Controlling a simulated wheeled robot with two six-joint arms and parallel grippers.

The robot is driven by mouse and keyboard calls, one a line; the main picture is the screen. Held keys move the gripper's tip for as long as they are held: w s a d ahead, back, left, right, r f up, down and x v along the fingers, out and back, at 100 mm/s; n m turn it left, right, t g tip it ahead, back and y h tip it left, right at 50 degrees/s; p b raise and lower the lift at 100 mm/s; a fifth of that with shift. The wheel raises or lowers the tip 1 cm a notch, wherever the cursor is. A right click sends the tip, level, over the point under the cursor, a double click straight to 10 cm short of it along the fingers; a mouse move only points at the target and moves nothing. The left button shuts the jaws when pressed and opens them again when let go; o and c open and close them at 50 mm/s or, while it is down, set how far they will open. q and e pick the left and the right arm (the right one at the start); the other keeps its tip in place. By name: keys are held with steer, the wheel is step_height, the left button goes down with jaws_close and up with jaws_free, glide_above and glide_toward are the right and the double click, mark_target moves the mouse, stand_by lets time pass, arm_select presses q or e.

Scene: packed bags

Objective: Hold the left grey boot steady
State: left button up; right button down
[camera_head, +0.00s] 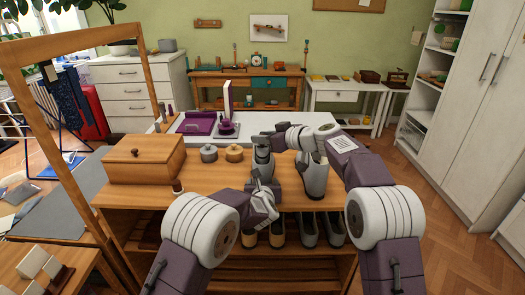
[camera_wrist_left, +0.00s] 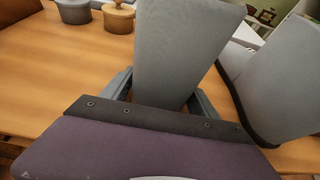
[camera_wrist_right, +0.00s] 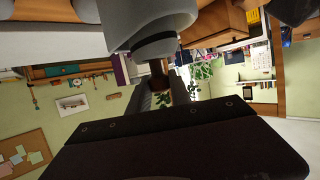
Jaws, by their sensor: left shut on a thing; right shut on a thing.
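The left grey boot (camera_head: 263,163) stands on the wooden bench. My left gripper (camera_head: 262,182) is shut on its shaft; in the left wrist view the pale grey shaft (camera_wrist_left: 187,50) rises between the fingers. The right grey boot (camera_head: 315,181) stands beside it, apart from my left gripper, and shows at the right of the left wrist view (camera_wrist_left: 285,85). My right gripper (camera_head: 264,139) is above the left boot, near its top. It is shut on a small dark brown thing (camera_wrist_right: 158,68), mostly hidden; I cannot tell what it is.
A closed wooden box (camera_head: 143,160) stands at the bench's left. A grey pot (camera_head: 208,154) and a wooden pot (camera_head: 234,154) stand between it and the boots. Behind the bench is a white table with a purple tray (camera_head: 197,123). Several shoes stand on the shelf below.

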step_height(320, 180, up, 7)
steer(key=shift+f, duration=0.1)
arm_select(q)
steer(key=o, duration=1.4)
steer(key=shift+o, duration=0.2)
